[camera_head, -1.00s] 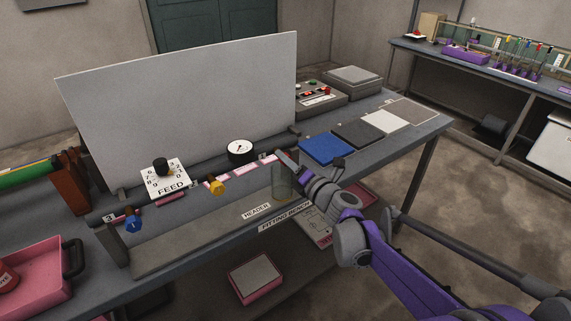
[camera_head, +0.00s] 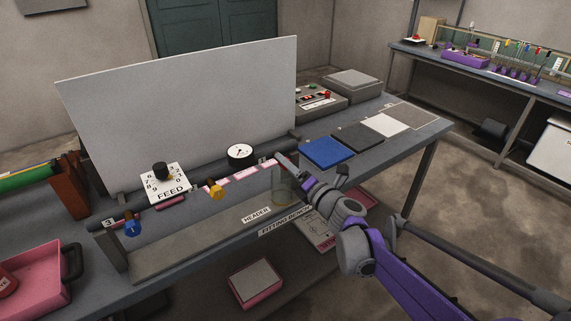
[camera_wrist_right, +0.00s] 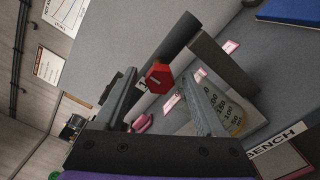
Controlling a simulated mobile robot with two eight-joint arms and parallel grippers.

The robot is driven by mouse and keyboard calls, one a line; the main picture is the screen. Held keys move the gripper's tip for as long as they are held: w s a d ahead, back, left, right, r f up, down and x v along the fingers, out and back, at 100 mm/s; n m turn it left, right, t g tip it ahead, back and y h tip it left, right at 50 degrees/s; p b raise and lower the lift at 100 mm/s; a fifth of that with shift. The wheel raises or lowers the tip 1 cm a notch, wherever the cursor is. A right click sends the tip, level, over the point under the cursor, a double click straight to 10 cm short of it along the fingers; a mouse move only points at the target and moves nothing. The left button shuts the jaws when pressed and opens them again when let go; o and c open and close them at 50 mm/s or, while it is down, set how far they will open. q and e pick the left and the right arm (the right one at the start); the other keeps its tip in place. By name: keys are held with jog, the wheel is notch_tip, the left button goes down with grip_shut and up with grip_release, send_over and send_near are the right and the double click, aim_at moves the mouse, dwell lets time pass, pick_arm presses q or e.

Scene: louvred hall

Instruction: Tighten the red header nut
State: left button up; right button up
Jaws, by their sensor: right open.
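The red header nut (camera_wrist_right: 158,77) shows in the right wrist view as a red, angular-edged piece on the end of a dark pipe. In that view it lies between the two fingers of my right gripper (camera_wrist_right: 162,92), which are apart. I cannot tell whether they touch it. In the head view my right gripper (camera_head: 281,160) reaches the right end of the header (camera_head: 190,232), and the red nut is not clearly seen there. A yellow nut (camera_head: 215,191) and a blue nut (camera_head: 132,229) sit further left along the header. My left gripper is not in view.
A clear cylinder (camera_head: 283,190) with number marks stands beside my right gripper. A gauge (camera_head: 240,153) and a FEED dial (camera_head: 164,185) stand behind the header, before a tall grey panel (camera_head: 190,110). Blue, black and white mats lie to the right. A pink tray (camera_head: 38,285) is at left.

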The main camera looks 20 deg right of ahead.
jog(key=v, duration=0.6)
jog(key=v, duration=1)
jog(key=shift+s, duration=0.4)
dwell(1.6)
